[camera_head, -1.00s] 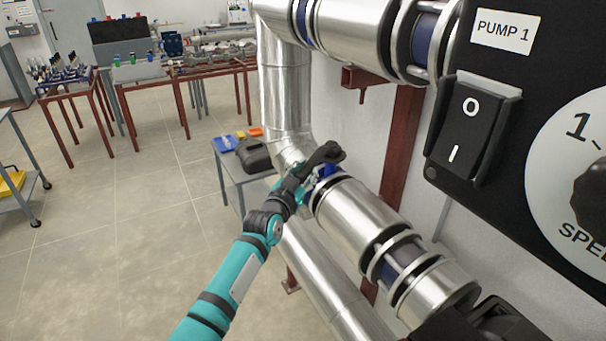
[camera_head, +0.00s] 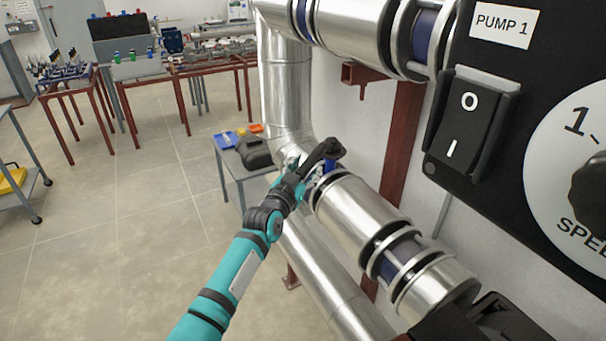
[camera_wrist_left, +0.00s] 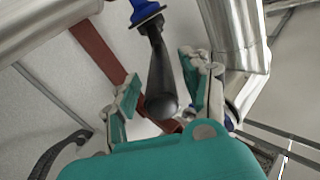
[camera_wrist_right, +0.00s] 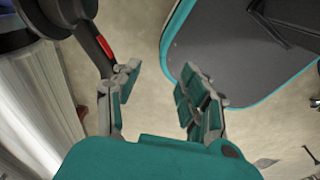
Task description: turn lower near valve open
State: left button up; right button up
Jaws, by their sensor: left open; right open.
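The lower near valve has a black lever handle (camera_head: 322,152) and a blue body (camera_head: 328,167) on the lower steel pipe. In the left wrist view, the black lever (camera_wrist_left: 158,72) runs down from the blue stem (camera_wrist_left: 145,12) and lies between my left gripper's fingers. My left gripper (camera_head: 303,172) is at the lever and open, with a finger on either side and gaps showing. It also shows in the left wrist view (camera_wrist_left: 159,85). My right gripper (camera_wrist_right: 160,82) is open and empty, seen only in the right wrist view.
The lower steel pipe (camera_head: 355,212) runs towards me at right. The pump panel (camera_head: 500,70) stands close on the right. A small grey table (camera_head: 233,168) is behind the left gripper. In the right wrist view, a black lever with red (camera_wrist_right: 100,42) is near the left finger.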

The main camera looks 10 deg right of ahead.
pick_arm(q)
jog(key=v, duration=1.2)
jog(key=shift+f, duration=0.1)
